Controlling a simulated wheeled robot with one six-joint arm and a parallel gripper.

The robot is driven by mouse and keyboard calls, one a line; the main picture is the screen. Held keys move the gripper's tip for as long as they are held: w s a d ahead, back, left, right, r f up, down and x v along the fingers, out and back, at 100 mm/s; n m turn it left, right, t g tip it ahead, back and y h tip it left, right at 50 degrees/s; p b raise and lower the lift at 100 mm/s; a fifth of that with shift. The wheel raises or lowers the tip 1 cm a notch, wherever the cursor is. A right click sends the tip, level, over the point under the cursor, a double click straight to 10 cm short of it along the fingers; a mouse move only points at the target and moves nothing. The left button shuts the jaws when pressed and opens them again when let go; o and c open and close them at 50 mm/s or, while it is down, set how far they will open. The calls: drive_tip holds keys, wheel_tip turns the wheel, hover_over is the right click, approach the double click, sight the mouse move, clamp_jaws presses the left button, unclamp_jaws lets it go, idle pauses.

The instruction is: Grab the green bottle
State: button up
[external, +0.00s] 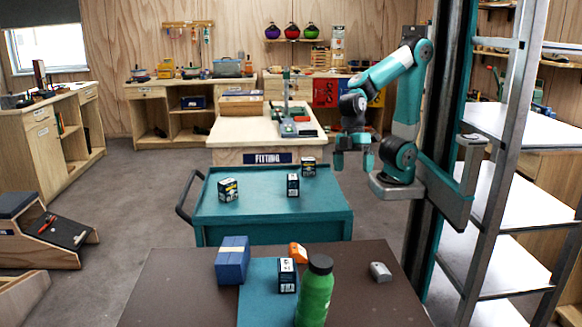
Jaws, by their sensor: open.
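The green bottle (314,296) has a black cap and stands upright at the front of the brown table (180,290). Its base is cut off by the bottom edge of the picture. My gripper (353,167) hangs pointing down, open and empty, above the far right part of the teal cart. It is well behind the bottle and apart from it.
Beside the bottle are a dark small box (287,276), an orange item (298,252), a blue box (232,260) and a grey item (380,272). The teal cart (260,206) holds 3 small boxes. A metal shelf rack (510,150) stands at right.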

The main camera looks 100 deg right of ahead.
drive_tip(key=w+a+r+n+p, duration=0.35)
drive_tip(key=w+a+r, duration=0.25)
drive_tip(key=w+a, duration=0.25)
drive_tip(key=n+t+p, duration=0.2)
drive_tip(key=n+p, duration=0.2)
drive_tip(key=p, duration=0.2)
approach(322, 259)
drive_tip(key=shift+m, duration=0.25)
drive_tip(key=p+x, duration=0.2)
drive_tip(key=x, duration=0.5)
drive_tip(key=shift+f+p, duration=0.1)
drive_tip(key=shift+p, duration=0.2)
drive_tip(key=shift+p+x, duration=1.2)
drive_tip(key=shift+x, duration=1.75)
drive_tip(key=shift+c, duration=0.2)
drive_tip(key=shift+w, duration=0.1)
drive_tip(key=c, duration=1.4)
